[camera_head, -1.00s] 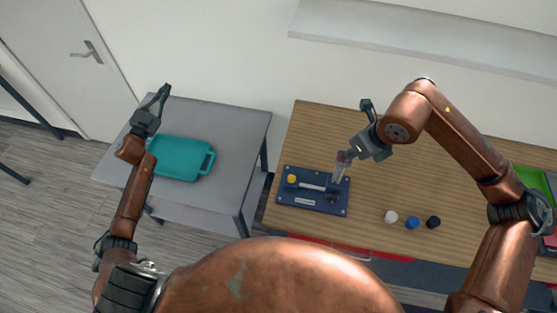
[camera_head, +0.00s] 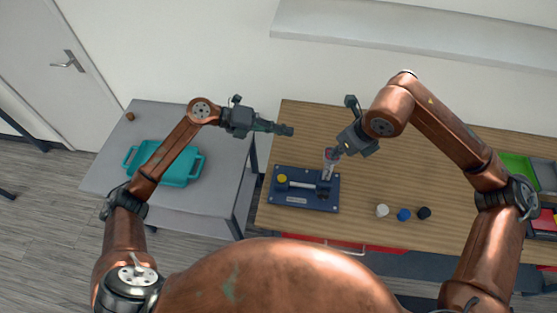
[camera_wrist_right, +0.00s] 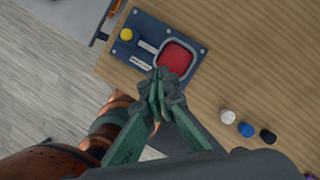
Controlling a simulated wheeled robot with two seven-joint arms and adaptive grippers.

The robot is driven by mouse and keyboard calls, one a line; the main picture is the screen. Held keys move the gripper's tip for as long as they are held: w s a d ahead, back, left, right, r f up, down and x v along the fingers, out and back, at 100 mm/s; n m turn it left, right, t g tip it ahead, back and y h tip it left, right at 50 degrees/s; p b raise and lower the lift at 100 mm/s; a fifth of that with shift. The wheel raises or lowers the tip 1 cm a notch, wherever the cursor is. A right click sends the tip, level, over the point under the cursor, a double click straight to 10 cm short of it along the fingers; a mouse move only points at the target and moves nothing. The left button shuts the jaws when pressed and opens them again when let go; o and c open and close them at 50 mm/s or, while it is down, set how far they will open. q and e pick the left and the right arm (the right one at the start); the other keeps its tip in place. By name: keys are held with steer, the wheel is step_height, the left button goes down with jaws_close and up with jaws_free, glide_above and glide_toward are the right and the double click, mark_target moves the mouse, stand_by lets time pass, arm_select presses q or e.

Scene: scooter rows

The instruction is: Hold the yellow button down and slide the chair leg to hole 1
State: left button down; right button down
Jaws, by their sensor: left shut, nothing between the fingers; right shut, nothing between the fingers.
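A dark blue board (camera_head: 327,205) lies on the wooden table with a yellow button (camera_head: 283,178) at its left. A pale horizontal bar (camera_head: 302,185) runs to the right of the button. My left gripper (camera_head: 289,131) is shut and empty, above and beyond the board. The hole numbers are not readable.
White (camera_head: 382,211), blue (camera_head: 404,214) and black (camera_head: 424,213) caps stand right of the board. A teal tray (camera_head: 179,180) is on the grey table (camera_head: 205,208) at left, across a gap. Green (camera_head: 519,168) and red bins are at far right.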

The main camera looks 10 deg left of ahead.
arm_select(q)
steer(key=s+d+f+m+g+y, duration=0.2)
steer(key=s+d+f+m+y, duration=0.15)
steer(key=f, duration=0.25)
steer(key=m+t+y, duration=0.2)
steer(key=m+y, duration=0.2)
steer(key=y, duration=0.3)
glide_above(282, 175)
steer(key=s+a, duration=0.1)
steer(key=shift+s+f, duration=0.1)
steer(key=shift+f, duration=5.35)
steer(key=shift+f, duration=0.65)
